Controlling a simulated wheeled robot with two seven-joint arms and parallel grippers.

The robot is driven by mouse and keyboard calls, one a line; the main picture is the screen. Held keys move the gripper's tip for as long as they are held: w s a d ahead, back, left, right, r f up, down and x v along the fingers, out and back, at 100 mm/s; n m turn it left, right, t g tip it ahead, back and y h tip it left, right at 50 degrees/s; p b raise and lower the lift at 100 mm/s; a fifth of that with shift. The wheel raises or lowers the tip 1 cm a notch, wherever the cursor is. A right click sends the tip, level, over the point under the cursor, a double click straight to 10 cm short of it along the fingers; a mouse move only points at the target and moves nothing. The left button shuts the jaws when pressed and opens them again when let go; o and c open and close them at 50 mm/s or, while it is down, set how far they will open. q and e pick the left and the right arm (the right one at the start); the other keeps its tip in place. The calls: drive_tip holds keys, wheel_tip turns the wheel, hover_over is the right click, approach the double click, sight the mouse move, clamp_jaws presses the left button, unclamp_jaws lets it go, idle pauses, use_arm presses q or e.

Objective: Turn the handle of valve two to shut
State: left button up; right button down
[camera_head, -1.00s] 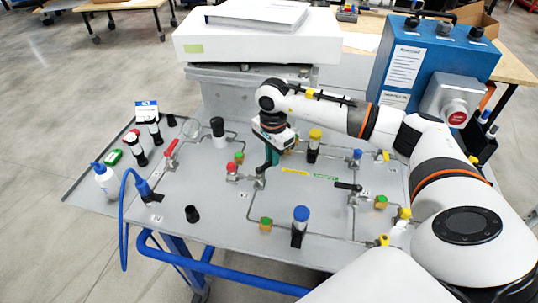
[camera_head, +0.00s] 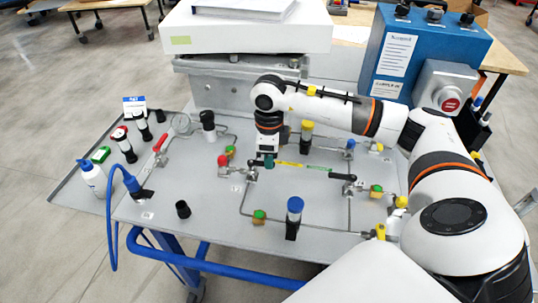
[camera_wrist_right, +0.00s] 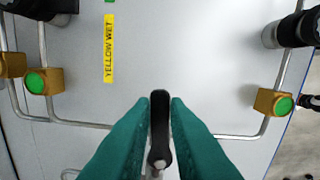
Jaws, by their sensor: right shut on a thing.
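My right gripper (camera_head: 268,161) is over the middle of the grey panel (camera_head: 205,200), its jaws hanging down at a black valve handle next to the red-capped fitting. In the right wrist view, its two green fingers (camera_wrist_right: 160,105) lie along both sides of the black handle (camera_wrist_right: 160,125) and are shut on it. The handle's pivot shows low between the fingers. In the head view the gripper hides most of this handle, and I cannot read a valve number. A second black handle (camera_head: 343,177) is to the right, lying sideways. My left gripper is out of view.
A red valve handle (camera_head: 160,142) stands to the left. A blue-topped post (camera_head: 294,217) and a yellow-topped post (camera_head: 306,133) rise near the gripper. A blue control box (camera_head: 425,60) stands behind my right arm. A blue hose (camera_head: 112,215) hangs at the left edge.

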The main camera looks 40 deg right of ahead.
drive_tip(key=shift+s+a+m, duration=0.1)
drive_tip(key=shift+m, duration=0.4)
drive_tip(key=c, duration=1.4)
unclamp_jaws()
wheel_tip(320, 180, up, 12)
drive_tip(key=b, duration=0.1)
